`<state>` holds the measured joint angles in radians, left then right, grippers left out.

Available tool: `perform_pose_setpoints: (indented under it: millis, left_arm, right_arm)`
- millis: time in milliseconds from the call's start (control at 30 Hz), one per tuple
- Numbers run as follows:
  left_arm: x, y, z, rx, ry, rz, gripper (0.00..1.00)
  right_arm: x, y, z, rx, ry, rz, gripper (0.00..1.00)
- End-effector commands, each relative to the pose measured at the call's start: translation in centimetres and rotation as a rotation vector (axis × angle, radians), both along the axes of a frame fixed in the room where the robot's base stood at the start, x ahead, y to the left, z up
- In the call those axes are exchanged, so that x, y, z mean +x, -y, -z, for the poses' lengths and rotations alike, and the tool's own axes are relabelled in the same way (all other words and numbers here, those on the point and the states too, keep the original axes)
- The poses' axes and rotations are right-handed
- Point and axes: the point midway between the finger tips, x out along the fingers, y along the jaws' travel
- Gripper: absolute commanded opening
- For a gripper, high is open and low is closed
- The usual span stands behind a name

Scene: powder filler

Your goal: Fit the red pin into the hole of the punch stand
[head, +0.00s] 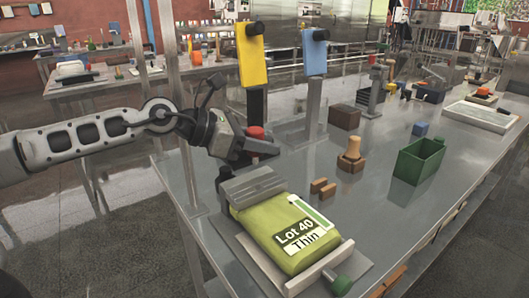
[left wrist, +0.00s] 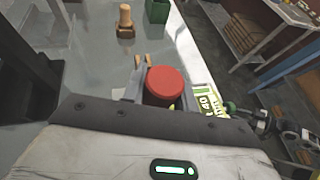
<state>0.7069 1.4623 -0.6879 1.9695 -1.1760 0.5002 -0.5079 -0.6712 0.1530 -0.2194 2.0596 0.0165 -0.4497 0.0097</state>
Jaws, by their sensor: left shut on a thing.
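The red pin (head: 256,131) shows as a round red head between the jaws of my left gripper (head: 258,147). The gripper is shut on it above the table's left edge, just behind the green bag. In the left wrist view the red head (left wrist: 165,84) faces the camera; the pin's lower part is hidden by the jaws. I cannot tell for sure which thing is the punch stand; a grey upright stand (head: 373,90) stands farther back on the table, apart from the gripper. No hole is visible. My right gripper is not in view.
A green bag (head: 280,226) marked "Lot 40 Thin" lies on a grey holder just in front of the gripper. Yellow (head: 251,55) and blue (head: 315,53) panels stand on posts behind. A wooden stamp (head: 351,158), small brown blocks (head: 323,187) and a green box (head: 418,160) stand to the right.

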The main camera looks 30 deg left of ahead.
Motion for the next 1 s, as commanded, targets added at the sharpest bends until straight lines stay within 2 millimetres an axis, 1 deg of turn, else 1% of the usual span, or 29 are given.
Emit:
perform_pose_setpoints:
  millis: [33,100,367,600,1000]
  left_arm:
    - [0.3,0.2,0.5,-0.004,0.0,0.002,0.06]
    - [0.5,0.3,0.7,-0.006,-0.002,0.003,0.06]
    - [0.5,0.3,0.7,-0.004,-0.002,0.003,0.06]
    - [0.4,0.2,1.0,-0.003,-0.001,0.005,0.06]
    - [0.4,0.3,3.1,-0.003,-0.002,0.006,0.06]
  right_arm:
    - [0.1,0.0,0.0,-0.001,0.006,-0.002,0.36]
    - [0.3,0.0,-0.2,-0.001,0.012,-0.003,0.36]
    - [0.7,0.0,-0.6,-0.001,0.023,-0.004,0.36]
    - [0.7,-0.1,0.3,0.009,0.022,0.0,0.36]
    - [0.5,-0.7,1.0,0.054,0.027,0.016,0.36]
